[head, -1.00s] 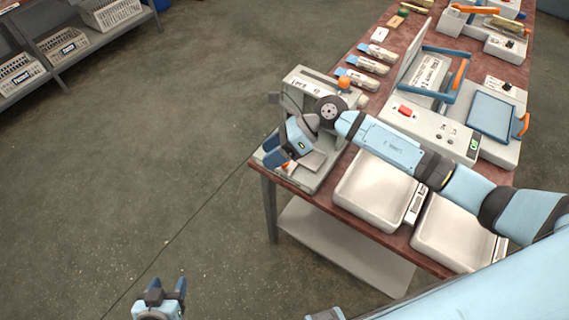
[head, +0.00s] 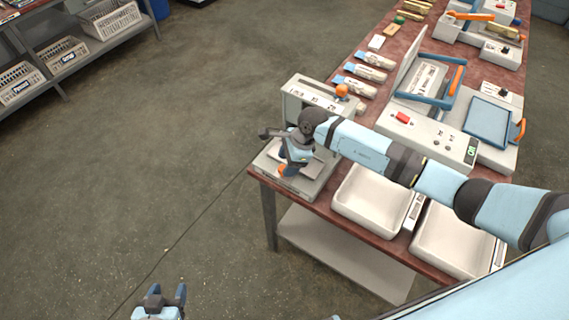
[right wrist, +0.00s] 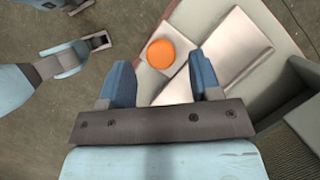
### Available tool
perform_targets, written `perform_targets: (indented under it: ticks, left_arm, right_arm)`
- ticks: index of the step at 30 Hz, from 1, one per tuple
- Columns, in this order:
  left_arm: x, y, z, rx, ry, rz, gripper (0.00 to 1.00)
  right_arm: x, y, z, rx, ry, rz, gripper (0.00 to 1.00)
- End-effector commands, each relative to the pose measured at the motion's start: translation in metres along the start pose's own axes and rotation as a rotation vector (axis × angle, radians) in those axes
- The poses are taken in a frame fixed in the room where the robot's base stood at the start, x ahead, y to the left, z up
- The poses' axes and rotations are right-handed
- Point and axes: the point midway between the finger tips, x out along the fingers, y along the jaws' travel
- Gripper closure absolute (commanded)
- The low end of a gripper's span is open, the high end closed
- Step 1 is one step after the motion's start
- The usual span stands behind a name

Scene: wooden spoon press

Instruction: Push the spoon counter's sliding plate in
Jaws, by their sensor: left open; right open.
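The spoon counter (head: 305,93) is a grey-white device at the near left corner of the table. Its pale sliding plate (head: 311,168) lies low at the front, partly hidden by my right gripper (head: 289,170). An orange knob (right wrist: 161,54) on the plate shows in the right wrist view, just beyond the gap between the open fingers of my right gripper (right wrist: 162,75). I cannot tell whether they touch it. The pale plate surfaces (right wrist: 237,45) lie beyond and to the right. My left gripper (head: 163,300) is open and empty over the floor, away from the table.
Two white trays (head: 342,212) sit right of the counter along the table's front edge. Several packed spoons (head: 371,74) lie behind it. A white machine with a red switch (head: 403,117) stands further right. Left of the table is open floor.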

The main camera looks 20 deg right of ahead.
Motion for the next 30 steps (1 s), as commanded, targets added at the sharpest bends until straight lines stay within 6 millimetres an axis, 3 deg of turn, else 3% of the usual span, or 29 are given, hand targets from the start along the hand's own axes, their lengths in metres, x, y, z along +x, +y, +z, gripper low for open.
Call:
perform_targets:
  ticks: [6,16,24,30]
  left_arm:
    - [-0.001,0.000,-0.001,-0.001,-0.003,-0.001,0.44]
    - [-0.002,0.002,-0.002,-0.002,-0.002,0.002,0.44]
    - [-0.002,0.003,-0.002,-0.003,-0.002,0.003,0.44]
    - [0.002,0.003,0.004,-0.004,0.000,0.004,0.44]
  right_arm:
    - [0.021,0.000,0.000,0.001,-0.001,0.000,0.42]
    - [0.024,0.000,0.000,0.001,0.000,0.000,0.42]
    - [0.024,0.000,0.000,0.001,0.000,-0.001,1.00]
    - [0.024,-0.007,-0.007,0.001,0.002,-0.003,1.00]
